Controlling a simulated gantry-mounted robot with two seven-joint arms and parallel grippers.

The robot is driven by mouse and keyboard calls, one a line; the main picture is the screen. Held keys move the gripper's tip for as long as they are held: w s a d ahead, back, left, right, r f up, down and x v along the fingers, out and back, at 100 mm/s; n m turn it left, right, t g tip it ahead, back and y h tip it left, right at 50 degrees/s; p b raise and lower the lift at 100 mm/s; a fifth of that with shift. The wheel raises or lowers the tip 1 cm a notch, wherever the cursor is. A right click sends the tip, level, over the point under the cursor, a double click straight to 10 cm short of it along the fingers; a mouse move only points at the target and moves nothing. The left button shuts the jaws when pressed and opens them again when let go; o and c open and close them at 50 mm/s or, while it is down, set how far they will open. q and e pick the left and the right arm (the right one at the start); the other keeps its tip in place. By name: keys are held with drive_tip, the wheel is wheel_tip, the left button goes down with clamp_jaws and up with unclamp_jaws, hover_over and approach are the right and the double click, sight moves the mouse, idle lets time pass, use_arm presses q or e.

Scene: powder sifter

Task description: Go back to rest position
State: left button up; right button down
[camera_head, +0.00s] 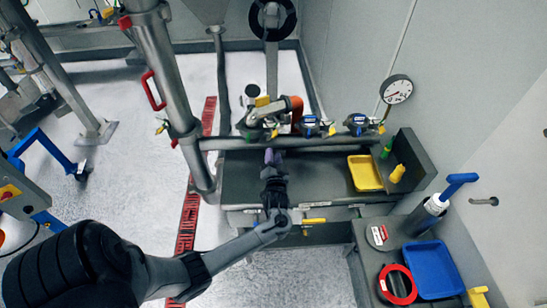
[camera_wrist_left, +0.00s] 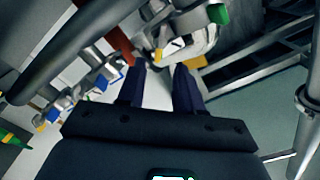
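My left arm enters the head view from the lower left, and my left gripper (camera_head: 272,157) is over the dark bench, just below the horizontal pipe. In the left wrist view my left gripper (camera_wrist_left: 159,72) has its two dark fingers apart with nothing visible between them. The valve assembly (camera_head: 262,112) lies just beyond the fingertips; a white and yellow part of it (camera_wrist_left: 180,46) shows ahead of the fingers in the wrist view. I cannot tell whether the fingers touch it. My right gripper is not in view.
A horizontal pipe (camera_head: 340,141) with blue-faced gauges (camera_head: 309,126) runs beyond the gripper. A yellow tray (camera_head: 365,173) sits on the bench (camera_head: 322,184). A blue tray (camera_head: 433,270) and red ring (camera_head: 397,285) are lower right. A vertical pipe (camera_head: 165,75) stands left.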

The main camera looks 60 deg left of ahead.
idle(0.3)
